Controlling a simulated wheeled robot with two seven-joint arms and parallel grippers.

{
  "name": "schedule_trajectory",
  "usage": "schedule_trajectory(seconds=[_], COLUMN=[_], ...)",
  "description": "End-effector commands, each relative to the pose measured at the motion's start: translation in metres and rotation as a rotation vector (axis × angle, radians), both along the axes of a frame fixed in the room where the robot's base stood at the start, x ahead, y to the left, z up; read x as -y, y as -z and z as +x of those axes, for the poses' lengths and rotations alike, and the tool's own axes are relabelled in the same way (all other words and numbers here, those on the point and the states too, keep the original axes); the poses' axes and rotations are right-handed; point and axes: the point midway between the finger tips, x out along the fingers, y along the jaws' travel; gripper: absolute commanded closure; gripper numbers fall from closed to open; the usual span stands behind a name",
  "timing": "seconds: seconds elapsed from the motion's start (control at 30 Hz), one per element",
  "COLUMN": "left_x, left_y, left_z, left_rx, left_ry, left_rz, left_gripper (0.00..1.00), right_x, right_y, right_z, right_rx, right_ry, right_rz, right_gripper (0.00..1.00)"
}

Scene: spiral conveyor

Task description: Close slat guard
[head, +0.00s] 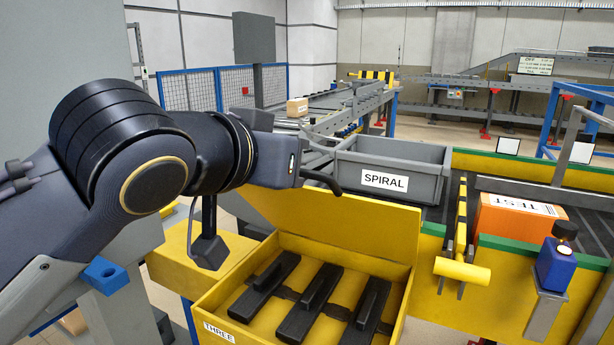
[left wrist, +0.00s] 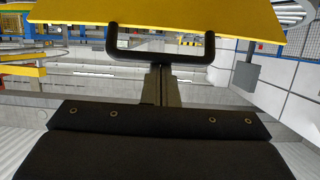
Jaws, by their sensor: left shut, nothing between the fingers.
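The slat guard is a yellow lid (head: 350,222) standing raised at the back of an open yellow box (head: 222,300) labelled THREE. Several black slats (head: 313,300) lie inside the box. A black handle (head: 322,181) sits at the lid's upper edge; in the left wrist view it is a U-shaped bar (left wrist: 160,57) below the yellow panel (left wrist: 170,12). My left gripper (head: 300,172) is at the lid's upper left, by the handle. Its fingers (left wrist: 162,72) are shut and empty, their tips at the bar; I cannot tell whether they touch. My right gripper is out of view.
A grey tote (head: 400,157) labelled SPIRAL stands just behind the lid. To the right are a yellow post with a handle (head: 462,270), an orange box (head: 515,222) and a blue device (head: 556,265). A yellow block (head: 180,262) stands left of the box.

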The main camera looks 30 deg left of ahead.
Motion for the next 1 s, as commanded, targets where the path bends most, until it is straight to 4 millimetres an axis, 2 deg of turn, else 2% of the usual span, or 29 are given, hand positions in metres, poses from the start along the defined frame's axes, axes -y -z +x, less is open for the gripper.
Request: schedule_trajectory(seconds=[0.03, 0.1, 0.27, 0.37, 0.5, 0.6, 0.7, 0.77, 1.0], left_x=[-0.001, 0.000, 0.002, 0.003, 0.004, 0.005, 0.005, 0.005, 0.007], left_y=[0.026, 0.038, 0.066, 0.084, 0.119, 0.146, 0.172, 0.185, 0.230], left_z=[-0.011, -0.024, -0.052, -0.067, -0.087, -0.101, -0.111, -0.115, -0.124], left_rx=[0.038, 0.090, 0.209, 0.201, 0.197, 0.205, 0.297, 0.342, 0.332], left_ry=[-0.003, -0.004, -0.005, -0.003, -0.003, -0.004, -0.004, -0.005, -0.002], left_rz=[0.002, 0.006, 0.014, 0.012, 0.011, 0.013, 0.020, 0.023, 0.020], left_gripper=[1.00, 1.00, 1.00, 1.00, 1.00, 1.00, 1.00, 1.00, 1.00], right_x=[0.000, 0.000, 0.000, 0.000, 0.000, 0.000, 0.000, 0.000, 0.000], right_y=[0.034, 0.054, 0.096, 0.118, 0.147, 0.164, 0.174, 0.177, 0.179], right_z=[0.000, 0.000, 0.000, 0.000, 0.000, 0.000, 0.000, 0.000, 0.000], right_rx=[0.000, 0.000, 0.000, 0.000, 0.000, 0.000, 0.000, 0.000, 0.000], right_ry=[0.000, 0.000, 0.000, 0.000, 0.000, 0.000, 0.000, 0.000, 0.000], right_rz=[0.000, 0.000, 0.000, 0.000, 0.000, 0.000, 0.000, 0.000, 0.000], right_gripper=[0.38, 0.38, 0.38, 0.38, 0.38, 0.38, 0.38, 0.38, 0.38])
